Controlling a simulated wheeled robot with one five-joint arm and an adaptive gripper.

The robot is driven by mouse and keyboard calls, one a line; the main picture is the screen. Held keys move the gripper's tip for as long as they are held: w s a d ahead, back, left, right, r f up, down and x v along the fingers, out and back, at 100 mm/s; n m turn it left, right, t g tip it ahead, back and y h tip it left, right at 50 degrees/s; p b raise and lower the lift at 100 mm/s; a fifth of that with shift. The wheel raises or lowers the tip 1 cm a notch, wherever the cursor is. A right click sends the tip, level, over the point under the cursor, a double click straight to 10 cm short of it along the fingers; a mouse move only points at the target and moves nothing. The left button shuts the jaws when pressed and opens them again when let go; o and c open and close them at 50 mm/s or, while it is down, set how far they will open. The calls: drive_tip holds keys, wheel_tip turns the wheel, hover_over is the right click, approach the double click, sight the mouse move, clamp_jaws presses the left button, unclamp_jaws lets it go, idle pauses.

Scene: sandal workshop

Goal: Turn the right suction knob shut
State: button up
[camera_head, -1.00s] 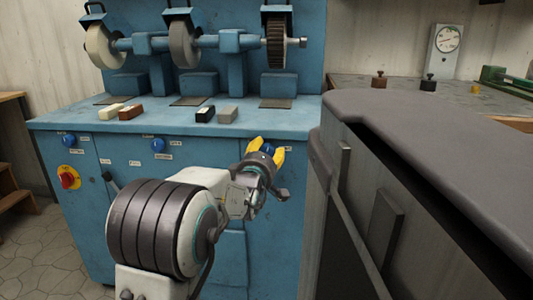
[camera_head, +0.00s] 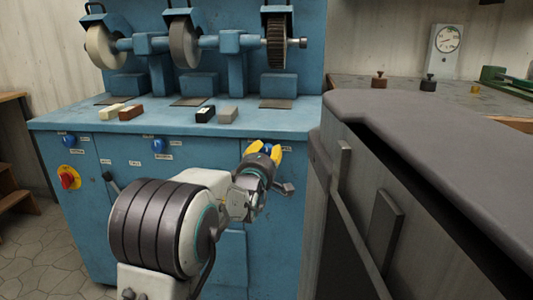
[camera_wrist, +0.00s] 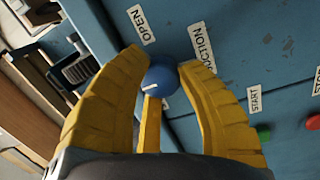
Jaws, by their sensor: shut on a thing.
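The right suction knob (camera_wrist: 161,77) is a small round blue knob on the front panel of the blue machine. In the wrist view its white mark points left and slightly down in the picture. An OPEN label (camera_wrist: 141,24) and a partly hidden SUCTION label (camera_wrist: 202,46) are beside it. In the head view the knob (camera_head: 268,147) shows between the yellow fingers of my gripper (camera_head: 265,153). My gripper (camera_wrist: 162,62) is shut on the knob, with fingers at either side and another yellow finger below it.
Two other blue knobs (camera_head: 68,141) (camera_head: 158,145) and a red emergency button (camera_head: 68,180) are on the panel to the left. A grey-topped cabinet (camera_head: 430,130) stands close on the right. Green (camera_wrist: 263,132) and red (camera_wrist: 314,122) buttons show in the wrist view.

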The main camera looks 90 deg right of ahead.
drive_tip(key=o, duration=0.9)
drive_tip(key=v, duration=1.2)
drive_tip(key=shift+f, duration=0.15)
idle(0.4)
